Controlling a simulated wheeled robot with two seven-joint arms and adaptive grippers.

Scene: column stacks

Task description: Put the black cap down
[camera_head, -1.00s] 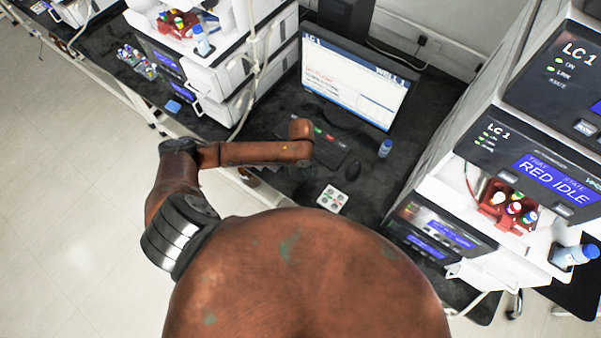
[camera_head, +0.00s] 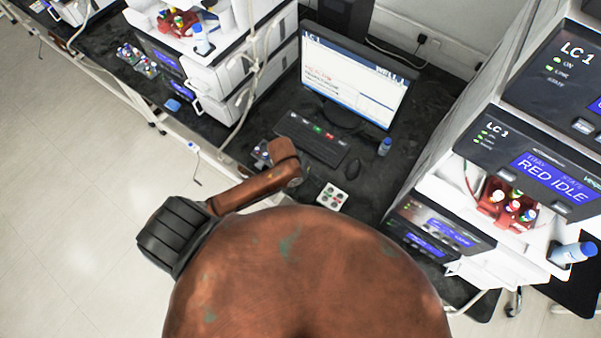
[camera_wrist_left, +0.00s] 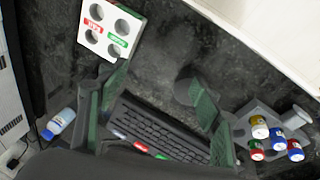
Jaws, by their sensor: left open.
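My left gripper (camera_wrist_left: 157,80) is open in the left wrist view, its two green-padded fingers apart above the dark bench. No cap shows between the fingers. I cannot make out the black cap for certain in any view; a dark rounded shape by the right-hand finger is too unclear to name. In the head view my left arm reaches over the bench's front edge, and its wrist hides the fingers. My right gripper is not in view.
A white plate with round holes (camera_wrist_left: 110,30) lies near the keyboard (camera_head: 312,140). A rack with several capped vials (camera_wrist_left: 272,130) stands right in the wrist view.

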